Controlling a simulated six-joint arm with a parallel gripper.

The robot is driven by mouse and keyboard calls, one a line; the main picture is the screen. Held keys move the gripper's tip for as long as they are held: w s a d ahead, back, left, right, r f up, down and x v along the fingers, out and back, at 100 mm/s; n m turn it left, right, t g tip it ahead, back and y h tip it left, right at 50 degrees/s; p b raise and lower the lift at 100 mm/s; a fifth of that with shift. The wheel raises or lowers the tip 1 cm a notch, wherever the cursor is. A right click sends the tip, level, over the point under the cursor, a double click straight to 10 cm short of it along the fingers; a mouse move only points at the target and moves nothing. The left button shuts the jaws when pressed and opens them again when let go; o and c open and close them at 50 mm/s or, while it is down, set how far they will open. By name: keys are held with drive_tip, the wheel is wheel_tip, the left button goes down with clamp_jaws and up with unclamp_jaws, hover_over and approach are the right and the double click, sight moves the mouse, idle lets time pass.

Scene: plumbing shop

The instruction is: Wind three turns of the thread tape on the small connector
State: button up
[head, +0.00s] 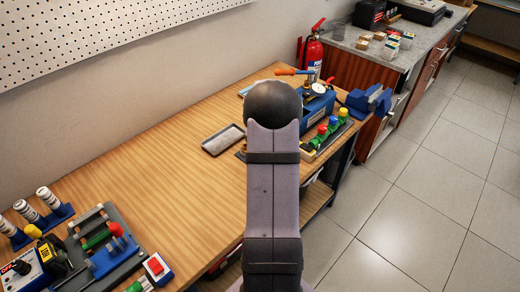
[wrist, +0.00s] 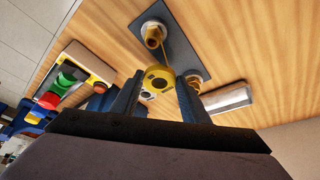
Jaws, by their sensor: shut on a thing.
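In the wrist view my gripper (wrist: 158,92) is shut on a yellow roll of thread tape (wrist: 158,78), held between its two dark fingers. A thin yellow strand runs from the roll to a brass connector (wrist: 153,34) on a dark plate (wrist: 176,50). A second brass connector (wrist: 194,82) stands at the plate's other end, partly behind the right finger. I cannot tell how many turns lie on the first connector.
A shallow grey tray (head: 223,139) lies left of my arm. A rack of coloured knobs (head: 326,133), a blue pump with a gauge (head: 316,104) and a blue vise (head: 370,102) are on the right. Fixtures (head: 104,245) fill the near left. The bench's middle left is clear.

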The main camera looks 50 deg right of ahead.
drive_tip(key=shift+s+d, duration=0.65)
drive_tip(key=shift+d, duration=0.3)
drive_tip(key=shift+s+d+b, duration=0.25)
drive_tip(key=shift+s+d, duration=0.15)
drive_tip(key=shift+s, duration=0.35)
drive_tip(key=shift+s+d+b, duration=0.2)
drive_tip(key=shift+s+d, duration=0.15)
drive_tip(key=shift+s, duration=0.35)
drive_tip(key=shift+s+b, duration=0.5)
drive_tip(key=shift+s, duration=0.9)
drive_tip(key=shift+s+a+b, duration=0.35)
drive_tip(key=shift+s+a, duration=0.05)
drive_tip(key=shift+s, duration=0.3)
drive_tip(key=shift+s+a+b, duration=0.35)
drive_tip(key=shift+s+a, duration=0.05)
drive_tip(key=shift+s, duration=0.3)
drive_tip(key=shift+s+a+b, duration=0.2)
drive_tip(key=shift+s+a, duration=0.2)
drive_tip(key=shift+a, duration=0.35)
drive_tip(key=shift+s+a+b, duration=0.2)
drive_tip(key=shift+s+a, duration=0.2)
drive_tip(key=shift+a, duration=0.35)
drive_tip(key=shift+w+a+p, duration=0.1)
drive_tip(key=shift+a+p, duration=0.2)
drive_tip(key=shift+a, duration=1.45)
drive_tip(key=shift+w+a+p, duration=0.35)
drive_tip(key=shift+a, duration=0.25)
drive_tip(key=shift+w+a+p, duration=0.3)
drive_tip(key=shift+a+p, duration=0.05)
drive_tip(key=shift+a, duration=0.2)
